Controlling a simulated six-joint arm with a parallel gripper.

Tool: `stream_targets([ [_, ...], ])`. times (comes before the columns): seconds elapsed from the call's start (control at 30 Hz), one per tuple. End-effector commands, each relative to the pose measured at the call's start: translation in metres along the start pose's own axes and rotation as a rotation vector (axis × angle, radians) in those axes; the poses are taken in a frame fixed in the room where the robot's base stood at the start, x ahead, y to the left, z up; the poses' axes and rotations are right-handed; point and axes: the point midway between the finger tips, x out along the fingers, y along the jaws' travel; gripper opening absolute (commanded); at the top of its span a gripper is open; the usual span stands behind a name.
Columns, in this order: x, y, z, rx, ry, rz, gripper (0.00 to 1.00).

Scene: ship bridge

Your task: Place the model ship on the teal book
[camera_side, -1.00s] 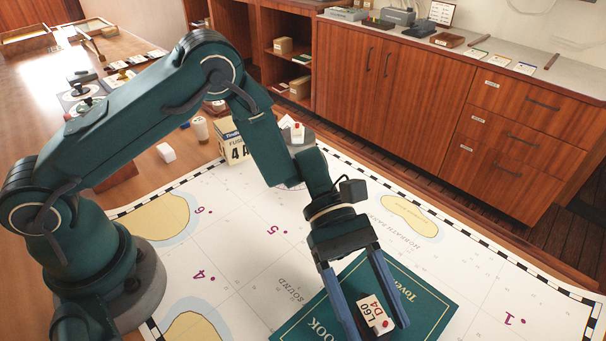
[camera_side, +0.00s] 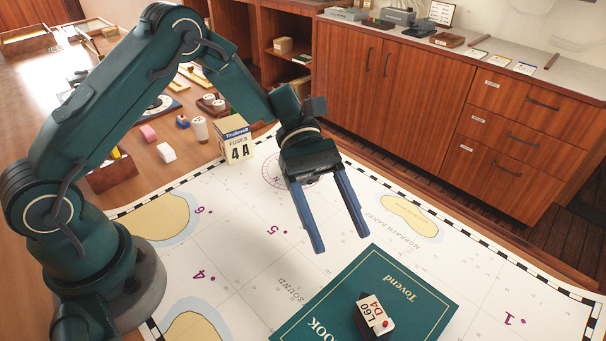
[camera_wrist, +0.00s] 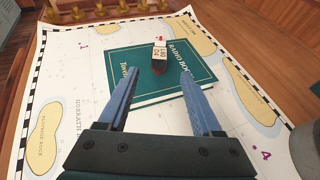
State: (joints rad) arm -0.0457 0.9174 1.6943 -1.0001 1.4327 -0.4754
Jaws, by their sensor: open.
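The teal book (camera_side: 336,295) lies flat on the chart, and it also shows in the wrist view (camera_wrist: 130,62). The model ship (camera_side: 373,316), a small dark block with white labelled faces reading L60 and D4 and a bit of red, rests on the book's cover. It also shows in the wrist view (camera_wrist: 159,60), near the middle of the cover. My gripper (camera_side: 341,246) is open and empty, raised above the chart on the far side of the book, with its blue fingers apart. Nothing is between the fingers in the wrist view (camera_wrist: 162,82).
The chart (camera_side: 235,265) covers the near table, with free room around the book.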

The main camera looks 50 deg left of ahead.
Motion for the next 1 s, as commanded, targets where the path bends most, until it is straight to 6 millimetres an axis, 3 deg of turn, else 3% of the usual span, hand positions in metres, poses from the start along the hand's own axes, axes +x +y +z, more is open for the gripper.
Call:
stream_targets([
  [0.17, -0.01, -0.012, 0.014, 0.109, 0.105, -0.027, 0.66],
  [0.5, -0.042, -0.07, 0.043, 0.538, 0.542, -0.146, 0.66],
  [1.0, -0.101, -0.143, 0.044, 1.1, 1.238, -0.358, 0.66],
])
